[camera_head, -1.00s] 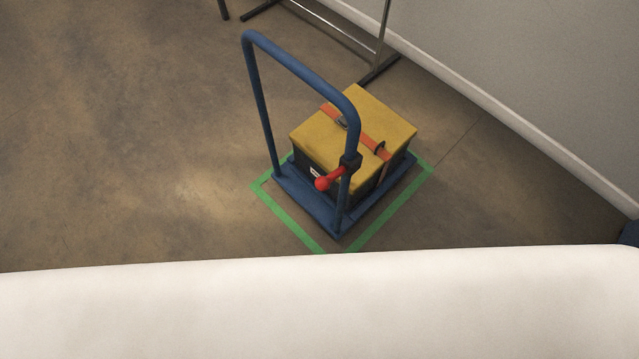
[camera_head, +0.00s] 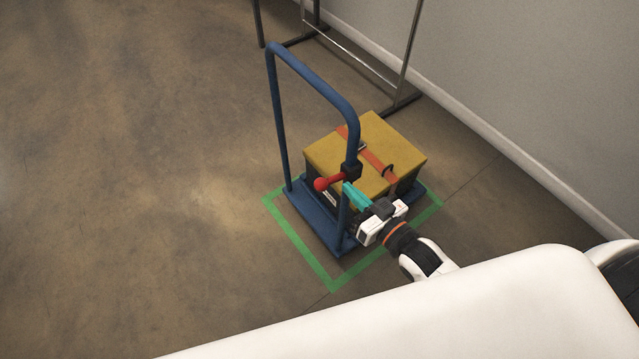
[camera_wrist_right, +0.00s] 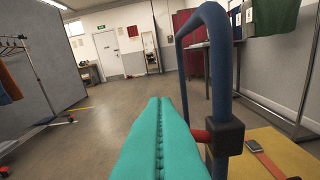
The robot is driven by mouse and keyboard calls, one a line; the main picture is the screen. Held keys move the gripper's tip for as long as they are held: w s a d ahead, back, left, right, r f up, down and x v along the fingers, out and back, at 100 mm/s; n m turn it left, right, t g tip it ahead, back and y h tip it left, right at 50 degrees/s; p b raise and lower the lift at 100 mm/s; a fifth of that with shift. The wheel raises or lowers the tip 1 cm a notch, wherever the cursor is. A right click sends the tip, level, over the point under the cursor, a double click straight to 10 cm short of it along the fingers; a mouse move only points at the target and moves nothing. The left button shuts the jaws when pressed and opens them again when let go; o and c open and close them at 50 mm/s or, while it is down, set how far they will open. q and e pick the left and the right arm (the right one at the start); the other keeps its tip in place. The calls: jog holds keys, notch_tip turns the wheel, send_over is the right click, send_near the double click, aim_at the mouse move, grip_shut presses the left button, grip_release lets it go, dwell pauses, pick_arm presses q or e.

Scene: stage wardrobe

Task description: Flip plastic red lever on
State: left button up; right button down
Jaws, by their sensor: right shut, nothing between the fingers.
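The red lever (camera_head: 329,182) has a round knob and sticks out to the left from a black clamp (camera_head: 351,171) on the near upright of the blue cart handle (camera_head: 310,75). My right gripper (camera_head: 350,189) has teal fingers, shut and empty, just below and beside the lever in the head view. In the right wrist view the fingers (camera_wrist_right: 160,130) fill the lower middle. I cannot tell whether they touch the lever. My left gripper is not in view.
A yellow-lidded box (camera_head: 395,150) with an orange strap sits on the blue cart. Green tape (camera_head: 300,247) outlines the floor around the cart. A metal rack (camera_head: 405,60) and a wall (camera_head: 530,80) stand behind. The floor at left is clear.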

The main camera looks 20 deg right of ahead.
send_over(326, 185)
jog(key=w, duration=0.1)
jog(key=shift+w+f, duration=0.2)
jog(key=shift+f, duration=0.15)
jog(key=shift+s+f, duration=0.2)
jog(key=shift+f, duration=0.45)
jog(key=shift+s+f, duration=0.15)
jog(key=shift+f, duration=0.45)
jog(key=shift+s+f, duration=0.4)
jog(key=shift+f, duration=0.3)
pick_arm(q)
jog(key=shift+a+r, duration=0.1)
